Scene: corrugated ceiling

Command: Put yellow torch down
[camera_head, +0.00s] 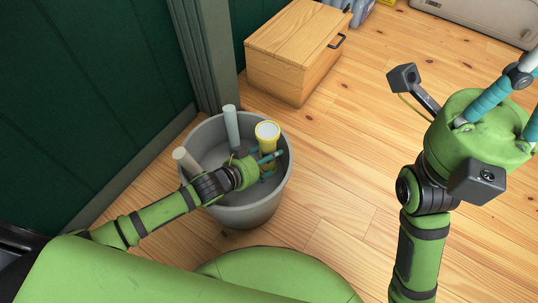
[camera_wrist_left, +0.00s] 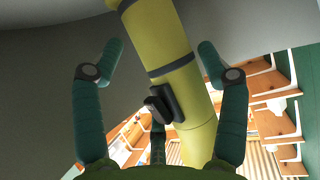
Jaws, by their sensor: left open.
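The yellow torch (camera_head: 267,133) stands upright, slightly tilted, inside a grey bin (camera_head: 252,213), its pale round end facing up near the bin's right inner wall. My left gripper (camera_head: 275,165) is inside the bin beside the torch. In the left wrist view the torch (camera_wrist_left: 163,50) runs between the spread fingers of my left gripper (camera_wrist_left: 161,60), with visible gaps to both fingers. A black switch shows on its side. The torch's lower end is hidden in the head view. My right gripper (camera_head: 520,95) is at the right edge, partly cut off, away from the bin.
Two pale rods, a grey one (camera_head: 231,126) and a beige one (camera_head: 187,162), also stand in the bin. A wooden box (camera_head: 290,60) with a dark handle is behind it. A green wall (camera_head: 95,90) rises at the left. Wooden floor (camera_head: 345,165) right of the bin is clear.

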